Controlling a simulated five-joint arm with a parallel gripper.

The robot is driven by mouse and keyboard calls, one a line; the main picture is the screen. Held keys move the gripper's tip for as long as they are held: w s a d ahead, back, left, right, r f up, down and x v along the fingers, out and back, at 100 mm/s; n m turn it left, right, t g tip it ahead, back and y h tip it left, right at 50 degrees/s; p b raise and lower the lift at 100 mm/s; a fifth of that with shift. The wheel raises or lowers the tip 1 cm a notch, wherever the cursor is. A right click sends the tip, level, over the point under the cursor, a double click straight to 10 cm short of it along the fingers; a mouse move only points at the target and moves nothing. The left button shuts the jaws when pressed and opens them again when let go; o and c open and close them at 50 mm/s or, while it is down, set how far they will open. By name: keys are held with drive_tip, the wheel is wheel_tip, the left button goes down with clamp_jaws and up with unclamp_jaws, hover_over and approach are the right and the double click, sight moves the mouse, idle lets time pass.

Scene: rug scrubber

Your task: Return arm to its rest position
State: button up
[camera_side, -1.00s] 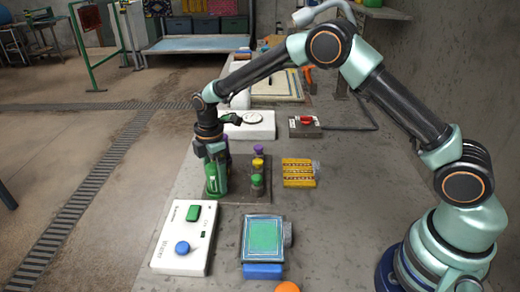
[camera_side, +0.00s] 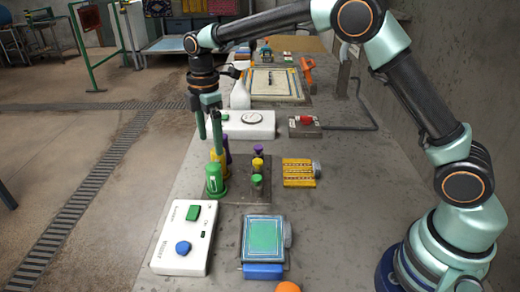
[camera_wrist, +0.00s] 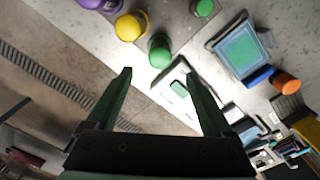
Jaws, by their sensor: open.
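My gripper (camera_side: 209,125) is open and empty. Its green fingers point down above the row of bottles in the side view. A green bottle (camera_side: 215,182) stands upright just below the fingertips and apart from them. A yellow bottle and a purple bottle (camera_side: 227,145) stand close behind it. In the wrist view my gripper (camera_wrist: 156,72) shows two spread fingers with nothing between them. There the green bottle (camera_wrist: 160,50), yellow bottle (camera_wrist: 130,25) and purple bottle (camera_wrist: 102,4) lie beyond the fingertips.
A white control box (camera_side: 184,238) with green and blue buttons stands in front. Small capped posts (camera_side: 257,181) stand right of the bottles. A yellow brush block (camera_side: 299,172), a green-topped pad (camera_side: 264,238) and a white scale-like unit (camera_side: 247,124) share the bench. A framed rug (camera_side: 275,84) lies behind.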

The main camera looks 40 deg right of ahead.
idle(0.3)
drive_tip(key=s+d+r+m+t, duration=0.1)
drive_tip(key=s+d+r+m, duration=0.3)
drive_tip(key=r, duration=0.3)
drive_tip(key=s+d+r+m+t, duration=0.1)
drive_tip(key=s+d+m, duration=0.3)
drive_tip(key=s, duration=0.5)
drive_tip(key=s+d+r+m+t, duration=0.1)
drive_tip(key=s+d+m+t, duration=0.2)
drive_tip(key=s+m, duration=0.5)
drive_tip(key=shift+s+d+r+m+t, duration=0.2)
drive_tip(key=shift+s+d+m+t, duration=0.15)
drive_tip(key=shift+d, duration=0.25)
